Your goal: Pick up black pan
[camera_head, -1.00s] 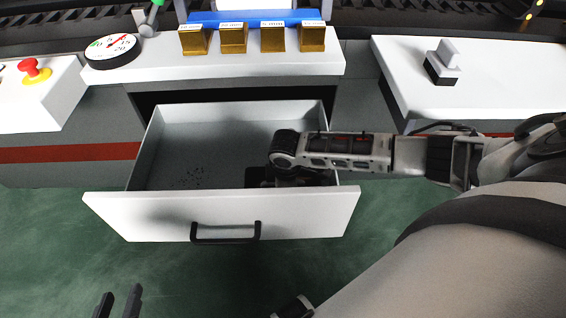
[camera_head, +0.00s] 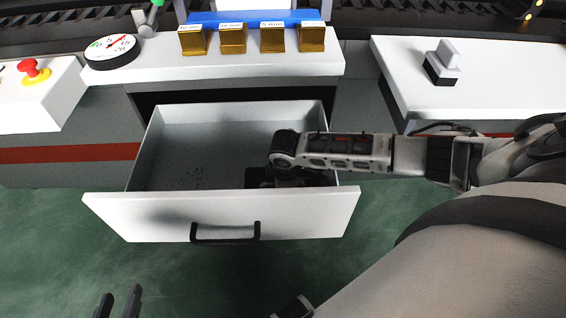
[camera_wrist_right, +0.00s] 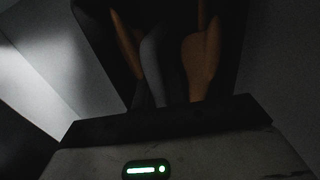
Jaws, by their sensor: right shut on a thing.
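The black pan (camera_head: 254,177) lies in the open drawer (camera_head: 222,216), toward its right side. Only a dark edge of it shows beside my right gripper. My right gripper (camera_head: 290,180) reaches down into the drawer, its fingers mostly hidden by the wrist. In the dim right wrist view, my right gripper (camera_wrist_right: 165,70) is shut on the pan, a black shape (camera_wrist_right: 95,22) around the fingers. Brown and grey surfaces show there, hard to tell apart. My left gripper (camera_head: 118,303) is open and empty at the bottom left, with its two dark fingers apart.
The drawer is pulled out, with a black handle (camera_head: 225,238) in front and small dark specks on its floor. Above it, the white counter (camera_head: 240,68) carries several gold bins and a round dial (camera_head: 112,50). The drawer's left half is free.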

